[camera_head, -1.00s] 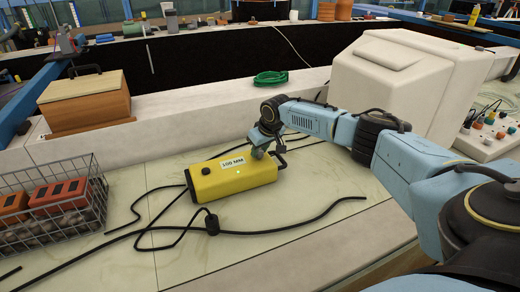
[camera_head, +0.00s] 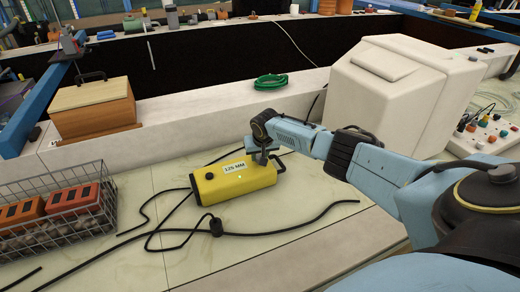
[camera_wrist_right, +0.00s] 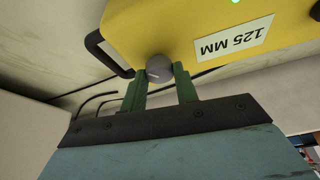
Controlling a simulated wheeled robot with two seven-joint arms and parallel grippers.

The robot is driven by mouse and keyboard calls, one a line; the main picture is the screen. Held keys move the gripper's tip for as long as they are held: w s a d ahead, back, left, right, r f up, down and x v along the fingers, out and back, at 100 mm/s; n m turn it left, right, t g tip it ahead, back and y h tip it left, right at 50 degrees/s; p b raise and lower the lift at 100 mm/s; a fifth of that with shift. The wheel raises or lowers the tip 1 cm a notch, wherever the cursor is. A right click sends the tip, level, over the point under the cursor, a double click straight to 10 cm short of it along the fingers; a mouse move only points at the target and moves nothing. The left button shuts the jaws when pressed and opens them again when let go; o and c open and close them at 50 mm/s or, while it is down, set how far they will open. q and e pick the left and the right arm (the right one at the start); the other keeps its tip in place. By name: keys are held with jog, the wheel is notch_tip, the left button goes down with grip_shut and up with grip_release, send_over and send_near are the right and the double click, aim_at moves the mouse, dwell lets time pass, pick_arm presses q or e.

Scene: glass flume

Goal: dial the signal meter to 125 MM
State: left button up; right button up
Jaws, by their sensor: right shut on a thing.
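The yellow signal meter (camera_head: 235,181) lies on the pale bench top, and its white label (camera_head: 234,168) reads 125 MM. The label also shows upside down in the right wrist view (camera_wrist_right: 235,36), beside a lit green lamp (camera_wrist_right: 236,1). A grey round dial knob (camera_wrist_right: 158,68) with a light mark is on the meter's edge, near the black handle (camera_wrist_right: 108,55). My right gripper (camera_wrist_right: 159,74) is shut on the knob, a green finger on each side of it. In the head view my right gripper (camera_head: 262,156) is at the meter's far right end. My left gripper is not in view.
A wire basket (camera_head: 60,212) with orange boxes stands at the left. Black cables (camera_head: 285,228) run across the bench around the meter. A wooden box (camera_head: 95,108), a green hose coil (camera_head: 271,81) and a large white housing (camera_head: 385,95) stand behind.

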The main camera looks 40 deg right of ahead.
jog(key=shift+m+p, duration=0.3)
jog(key=shift+m, duration=0.2)
jog(key=o, duration=1)
jog(key=shift+s+a+r+p, duration=0.1)
jog(key=shift+s+r+p, duration=0.05)
jog(key=shift+r+p, duration=0.3)
jog(key=shift+a+p+v, duration=0.1)
jog(key=shift+p+v, duration=0.7)
jog(key=shift+v, duration=2.3)
jog(key=shift+a+p+v, duration=0.15)
jog(key=shift+p+v, duration=0.65)
jog(key=shift+v, duration=2.3)
